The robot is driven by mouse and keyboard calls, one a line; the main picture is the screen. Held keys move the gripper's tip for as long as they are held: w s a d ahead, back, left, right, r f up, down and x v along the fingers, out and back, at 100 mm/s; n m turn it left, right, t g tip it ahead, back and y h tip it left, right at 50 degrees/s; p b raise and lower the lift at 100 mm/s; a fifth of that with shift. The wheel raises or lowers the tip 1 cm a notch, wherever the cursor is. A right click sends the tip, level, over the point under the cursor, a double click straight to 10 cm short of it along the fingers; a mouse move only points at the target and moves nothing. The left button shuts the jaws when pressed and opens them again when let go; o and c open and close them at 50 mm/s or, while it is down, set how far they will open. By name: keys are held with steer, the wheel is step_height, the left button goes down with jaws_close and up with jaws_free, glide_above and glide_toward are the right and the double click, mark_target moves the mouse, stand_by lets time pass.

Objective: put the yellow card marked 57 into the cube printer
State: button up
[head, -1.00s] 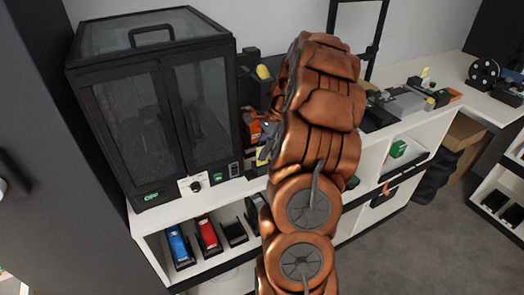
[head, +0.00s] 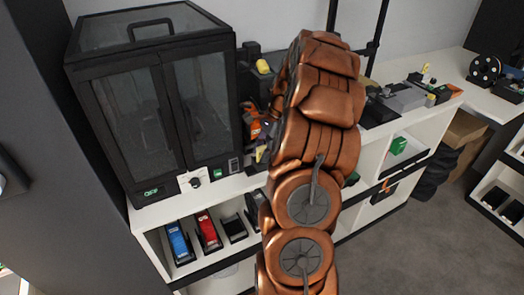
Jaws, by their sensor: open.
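A large black box-shaped machine (head: 152,112) with glass doors, a top handle and a small green display stands at the left of the white counter; it looks like the cube printer. Its doors look shut. My copper arm reaches up the middle of the head view and hides part of the counter to its right. My gripper cannot be made out; the arm seems to cover it. A small yellow patch (head: 262,156) shows at the arm's left edge, but I cannot tell whether it is the card. No number 57 is readable.
An orange and black device (head: 252,128) stands between the machine and my arm. Blue (head: 179,243) and red (head: 208,231) items sit on the shelf below. Grey equipment (head: 404,97) is on the counter at right. Dark floor is open at lower right.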

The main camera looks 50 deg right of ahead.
steer(key=v, duration=1.2)
stand_by(0.6)
